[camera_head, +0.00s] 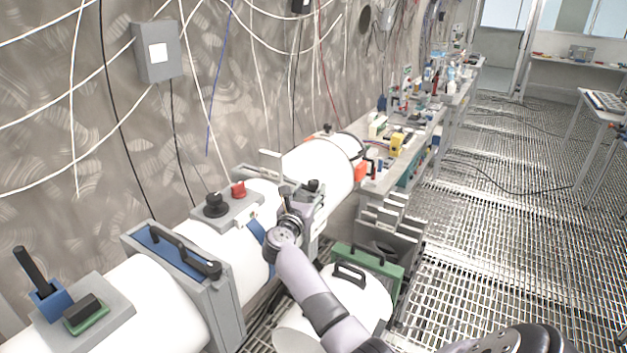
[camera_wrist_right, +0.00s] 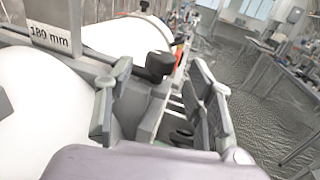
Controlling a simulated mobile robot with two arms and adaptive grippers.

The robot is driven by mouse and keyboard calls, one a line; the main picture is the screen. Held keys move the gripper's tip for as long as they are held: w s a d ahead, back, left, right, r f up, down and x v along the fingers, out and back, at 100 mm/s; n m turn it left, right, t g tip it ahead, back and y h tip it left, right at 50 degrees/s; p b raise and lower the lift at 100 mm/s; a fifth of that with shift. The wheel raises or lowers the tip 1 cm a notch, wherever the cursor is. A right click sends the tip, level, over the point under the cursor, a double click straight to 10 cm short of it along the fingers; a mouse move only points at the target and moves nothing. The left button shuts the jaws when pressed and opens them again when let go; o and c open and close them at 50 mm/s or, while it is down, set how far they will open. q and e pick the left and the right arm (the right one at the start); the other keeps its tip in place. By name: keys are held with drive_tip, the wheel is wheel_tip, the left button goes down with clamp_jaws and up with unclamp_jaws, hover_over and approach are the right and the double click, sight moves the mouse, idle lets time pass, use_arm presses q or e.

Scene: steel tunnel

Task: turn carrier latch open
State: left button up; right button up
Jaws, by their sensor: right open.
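A black knob, which looks like the carrier latch (camera_head: 313,185), sits on a grey bracket by the white pipe, just beyond my right gripper (camera_head: 300,200). In the right wrist view the black latch knob (camera_wrist_right: 160,64) stands upright on a grey bar, ahead of the two fingertips and roughly between them. My right gripper (camera_wrist_right: 160,98) has its fingers spread with nothing between them. I cannot tell whether a finger touches the bracket. In the head view my arm and gripper hide part of the bracket. My left gripper is not in view.
A grey plate marked 180 mm (camera_wrist_right: 51,38) stands close at left. A grey box with a red button (camera_head: 238,188) and a clamp frame with a black handle (camera_head: 180,252) sit along the pipe. A green-edged case (camera_head: 368,258) stands below. The grated floor at right is mostly clear.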

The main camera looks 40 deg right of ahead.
sight(312, 188)
drive_tip(key=shift+x, duration=2.15)
drive_tip(key=shift+c, duration=0.5)
drive_tip(key=shift+p, duration=0.3)
clamp_jaws()
